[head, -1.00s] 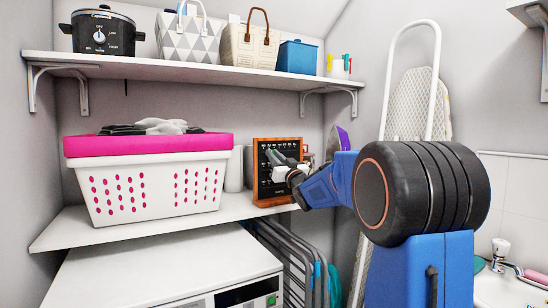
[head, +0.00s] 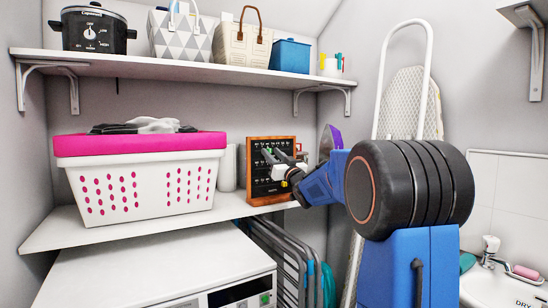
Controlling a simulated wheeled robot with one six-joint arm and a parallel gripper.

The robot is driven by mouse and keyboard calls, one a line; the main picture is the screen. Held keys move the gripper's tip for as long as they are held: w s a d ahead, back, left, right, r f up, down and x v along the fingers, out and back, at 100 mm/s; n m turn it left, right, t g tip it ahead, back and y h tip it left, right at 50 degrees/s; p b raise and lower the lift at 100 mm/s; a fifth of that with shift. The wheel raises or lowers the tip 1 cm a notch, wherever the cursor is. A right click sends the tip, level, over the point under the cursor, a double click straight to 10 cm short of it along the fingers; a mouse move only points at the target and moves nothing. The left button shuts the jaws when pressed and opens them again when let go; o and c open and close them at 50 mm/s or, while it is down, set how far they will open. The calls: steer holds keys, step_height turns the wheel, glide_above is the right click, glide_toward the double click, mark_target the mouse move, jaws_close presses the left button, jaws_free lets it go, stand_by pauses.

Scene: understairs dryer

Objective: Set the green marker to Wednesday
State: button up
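A dark board in a wooden frame (head: 257,188) stands on the lower shelf, right of the laundry basket. Its black face carries rows of small pale marks, too small to read. My gripper (head: 270,156) is in front of the upper middle of the board, its fingers pointing left toward the face. A small green spot (head: 270,150) shows at the fingertips; it may be the green marker, but I cannot tell for sure. The fingers and wrist hide the right part of the board. I cannot tell whether the fingers touch or hold anything.
A white basket with a pink rim (head: 140,145) fills the shelf to the left. A white cylinder (head: 228,168) stands between basket and board. The upper shelf (head: 190,73) runs above. Folded grey racks (head: 290,255) are below, and an ironing board (head: 412,105) leans behind my arm.

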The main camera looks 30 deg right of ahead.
steer(key=v, duration=1.7)
steer(key=shift+s+f, duration=0.15)
steer(key=shift+s, duration=0.05)
